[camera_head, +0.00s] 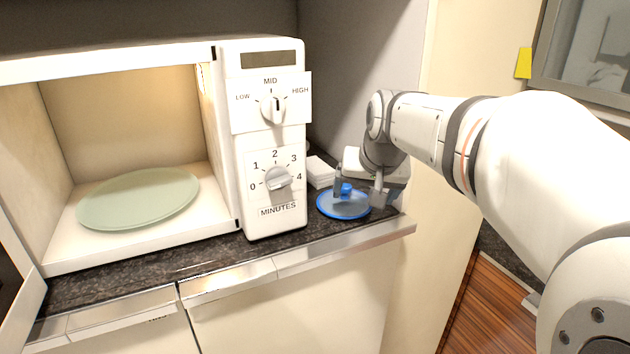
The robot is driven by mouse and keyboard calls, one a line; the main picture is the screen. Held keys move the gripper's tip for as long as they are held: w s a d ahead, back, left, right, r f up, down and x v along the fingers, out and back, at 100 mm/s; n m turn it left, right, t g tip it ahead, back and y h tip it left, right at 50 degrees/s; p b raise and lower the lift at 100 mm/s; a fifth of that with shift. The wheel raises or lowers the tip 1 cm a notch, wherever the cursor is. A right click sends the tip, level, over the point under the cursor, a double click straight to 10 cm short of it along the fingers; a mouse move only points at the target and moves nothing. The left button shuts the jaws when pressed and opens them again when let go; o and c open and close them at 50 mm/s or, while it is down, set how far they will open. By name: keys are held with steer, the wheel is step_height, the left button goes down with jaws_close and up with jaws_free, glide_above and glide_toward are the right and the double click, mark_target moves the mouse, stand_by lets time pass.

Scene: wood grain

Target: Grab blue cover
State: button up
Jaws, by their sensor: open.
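The blue cover (343,207) is a round, flat lid with a small raised knob in its middle. It lies on the dark countertop, just right of the microwave and close to the counter's front edge. My gripper (358,193) is at the cover, reaching in from the right. Its fingers point down on either side of the knob and are open. One finger stands near the knob's left side, the other at the cover's right edge. Whether a finger touches the cover cannot be told.
A white microwave (262,215) stands open on the left, with a pale green glass plate (140,198) inside. A small white stack (319,172) lies behind the cover. The dark countertop (150,270) ends in a metal front edge. A side wall rises behind my gripper.

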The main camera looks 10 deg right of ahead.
mark_target(354, 198)
steer(key=shift+o, duration=1.4)
steer(key=w, duration=0.1)
steer(key=w+r, duration=0.1)
steer(key=w, duration=0.1)
steer(key=shift+d+r, duration=0.15)
steer(key=shift+d, duration=0.05)
steer(key=p+x, duration=0.1)
steer(key=x, duration=0.2)
steer(key=p+x, duration=0.1)
steer(key=x, duration=0.3)
steer(key=shift+w+a+r, duration=0.1)
steer(key=shift+w, duration=0.25)
steer(key=shift+s, duration=0.15)
steer(key=c, duration=1)
